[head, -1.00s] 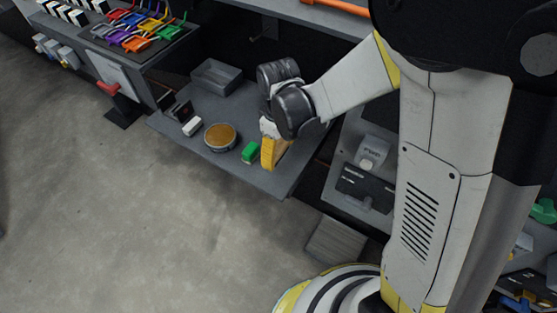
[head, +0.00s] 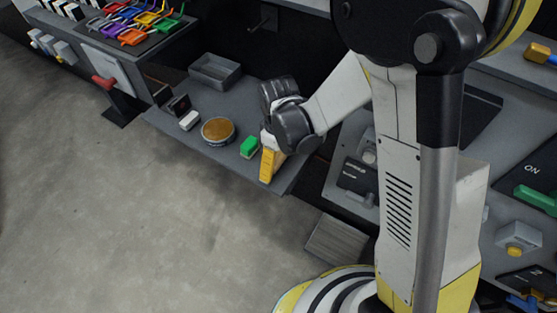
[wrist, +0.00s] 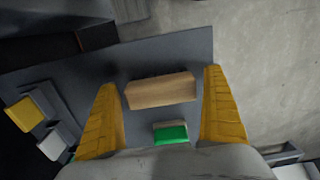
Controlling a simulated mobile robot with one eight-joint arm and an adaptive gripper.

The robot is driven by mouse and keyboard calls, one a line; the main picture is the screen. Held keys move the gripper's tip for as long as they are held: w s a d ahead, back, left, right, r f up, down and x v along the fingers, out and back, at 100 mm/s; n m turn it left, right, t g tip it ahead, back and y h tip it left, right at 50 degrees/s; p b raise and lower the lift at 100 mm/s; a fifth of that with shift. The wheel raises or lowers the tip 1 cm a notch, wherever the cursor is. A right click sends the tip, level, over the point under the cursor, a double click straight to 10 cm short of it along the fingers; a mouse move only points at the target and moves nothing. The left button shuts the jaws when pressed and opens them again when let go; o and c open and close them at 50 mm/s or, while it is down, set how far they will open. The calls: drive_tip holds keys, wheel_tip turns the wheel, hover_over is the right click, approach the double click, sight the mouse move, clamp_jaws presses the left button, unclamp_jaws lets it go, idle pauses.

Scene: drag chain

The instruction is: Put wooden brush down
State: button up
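The wooden brush (wrist: 162,90) shows in the wrist view as a plain brown block, lying across the view over the grey shelf (wrist: 75,85). My gripper (wrist: 166,108) has its two yellow fingers wide apart, one on either side of the brush. Narrow gaps show between the fingers and the brush ends. In the head view my gripper (head: 270,163) is low over the near right end of the shelf (head: 217,160). There the brush is mostly hidden behind the yellow finger.
A green-topped block (head: 249,147) is just left of my gripper; it also shows in the wrist view (wrist: 170,134). A round tin (head: 218,131), a white block (head: 189,121) and a grey tray (head: 215,71) stand further left. Open floor lies in front.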

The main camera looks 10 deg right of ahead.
sight(279, 157)
wheel_tip(279, 157, up, 12)
drive_tip(key=r+p, duration=0.1)
drive_tip(key=p, duration=0.4)
drive_tip(key=s+d+r+m+t, duration=0.7)
drive_tip(key=s+d+r+m, duration=0.3)
drive_tip(key=d+r, duration=0.3)
drive_tip(key=shift+s+d+r, duration=0.2)
drive_tip(key=shift+s+r, duration=0.15)
drive_tip(key=shift+r, duration=0.3)
idle(0.6)
